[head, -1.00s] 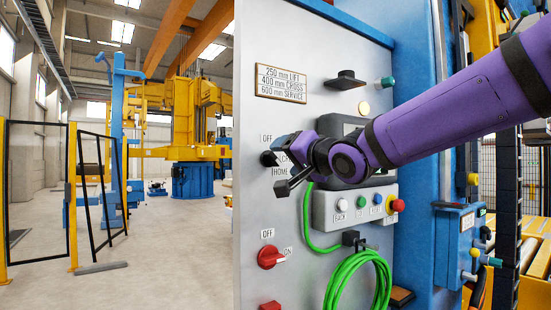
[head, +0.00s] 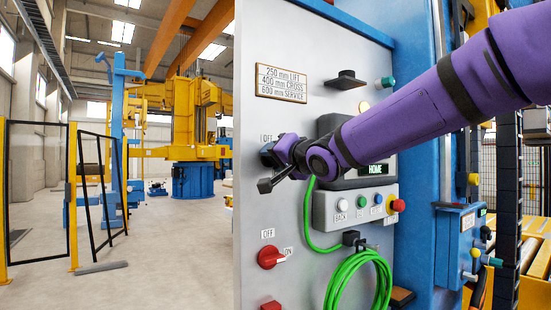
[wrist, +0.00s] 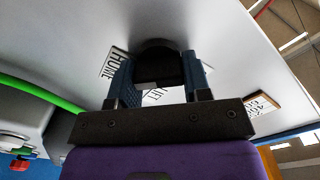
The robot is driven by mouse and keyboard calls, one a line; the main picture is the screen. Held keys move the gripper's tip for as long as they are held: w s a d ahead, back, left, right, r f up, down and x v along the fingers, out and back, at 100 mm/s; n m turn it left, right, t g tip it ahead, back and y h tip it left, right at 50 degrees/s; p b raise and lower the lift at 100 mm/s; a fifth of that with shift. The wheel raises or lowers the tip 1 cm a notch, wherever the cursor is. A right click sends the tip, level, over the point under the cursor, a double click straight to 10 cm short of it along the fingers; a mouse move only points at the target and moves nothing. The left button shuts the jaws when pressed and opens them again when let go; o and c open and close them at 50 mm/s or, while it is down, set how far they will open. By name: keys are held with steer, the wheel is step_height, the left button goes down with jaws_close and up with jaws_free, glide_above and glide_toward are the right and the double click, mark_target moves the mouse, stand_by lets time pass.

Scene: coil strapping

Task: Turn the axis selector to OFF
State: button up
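The axis selector is a black knob on the grey control panel (head: 300,215). In the wrist view the knob (wrist: 158,68) sits between the two blue fingers of my gripper (wrist: 160,78), one on each side, with no clear gap. Whether they press on it cannot be told. A HOME label (wrist: 115,62) shows beside the left finger, and a partly hidden label lies below the knob. In the head view my gripper (head: 268,170) is at the selector and covers most of it. The OFF label (head: 267,138) shows just above. The display (head: 376,169) reads HOME.
Below are a red rotary switch (head: 271,257) with OFF and ON labels and a hanging green cable coil (head: 360,285). A button box (head: 355,207) with a red stop button (head: 398,205) projects at the right. Open floor lies left of the panel.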

steer(key=shift+n, duration=1.4)
steer(key=n, duration=0.4)
steer(key=shift+s+n, duration=0.1)
steer(key=shift+n, duration=0.2)
steer(key=n, duration=0.3)
steer(key=shift+a+n, duration=0.1)
steer(key=shift+n, duration=0.2)
steer(key=n, duration=0.3)
steer(key=shift+s+a+n, duration=0.1)
steer(key=shift+n, duration=0.3)
steer(key=n, duration=0.6)
steer(key=shift+a+f, duration=0.1)
steer(key=n, duration=0.6)
steer(key=shift+s+f, duration=0.1)
steer(key=shift+f, duration=0.05)
